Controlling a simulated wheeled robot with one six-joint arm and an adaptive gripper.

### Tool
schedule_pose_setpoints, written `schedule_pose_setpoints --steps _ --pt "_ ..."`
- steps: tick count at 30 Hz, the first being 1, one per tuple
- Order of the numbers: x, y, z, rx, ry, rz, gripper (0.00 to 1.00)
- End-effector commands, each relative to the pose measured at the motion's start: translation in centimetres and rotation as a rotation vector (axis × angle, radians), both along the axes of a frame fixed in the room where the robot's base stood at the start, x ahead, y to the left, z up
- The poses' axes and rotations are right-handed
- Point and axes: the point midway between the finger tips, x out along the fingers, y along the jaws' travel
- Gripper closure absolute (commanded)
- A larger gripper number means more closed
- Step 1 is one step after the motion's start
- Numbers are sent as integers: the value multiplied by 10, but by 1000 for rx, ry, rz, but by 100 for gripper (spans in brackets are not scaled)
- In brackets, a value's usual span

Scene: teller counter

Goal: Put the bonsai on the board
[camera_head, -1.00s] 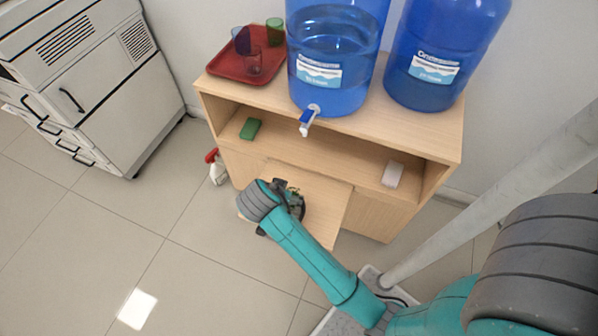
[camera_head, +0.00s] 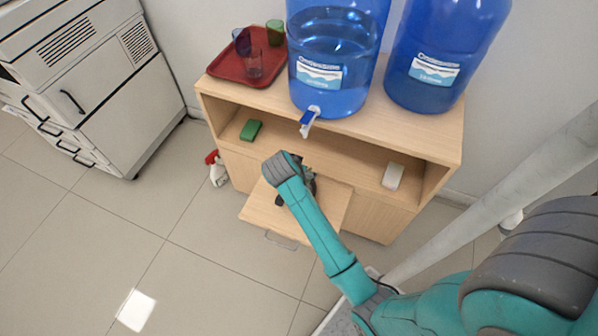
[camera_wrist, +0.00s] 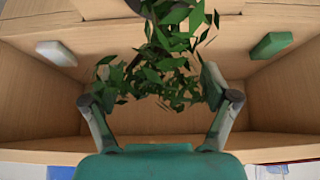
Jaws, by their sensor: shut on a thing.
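The bonsai (camera_wrist: 180,55) shows in the wrist view as dark green leaves between and beyond my fingers; its pot and trunk are mostly hidden. My gripper (camera_wrist: 157,85) is shut on the bonsai. In the head view my gripper (camera_head: 303,185) is in front of the cabinet's open shelf space, above a light wooden panel, and my arm covers nearly all of the bonsai. That panel (camera_head: 325,208) juts out from the cabinet front and has a handle on its front edge. I cannot tell for sure whether it is the board.
The open shelf (camera_head: 330,160) holds a green block (camera_head: 250,130) at left and a white block (camera_head: 393,176) at right, with free room between. Two blue water bottles (camera_head: 335,75) and a red tray (camera_head: 240,70) with cups stand on top. A spray bottle (camera_head: 216,168) stands on the floor.

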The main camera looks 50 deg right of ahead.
Motion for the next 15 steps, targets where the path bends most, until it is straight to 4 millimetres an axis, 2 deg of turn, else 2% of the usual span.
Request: schedule_pose_setpoints --steps 11,12,13,15 --pt "1 0 -6 -2 -3 0 84" --pt "0 0 -7 0 -2 0 7" --pt "0 0 -7 0 -2 0 0" --pt "0 0 -7 0 -2 0 0"
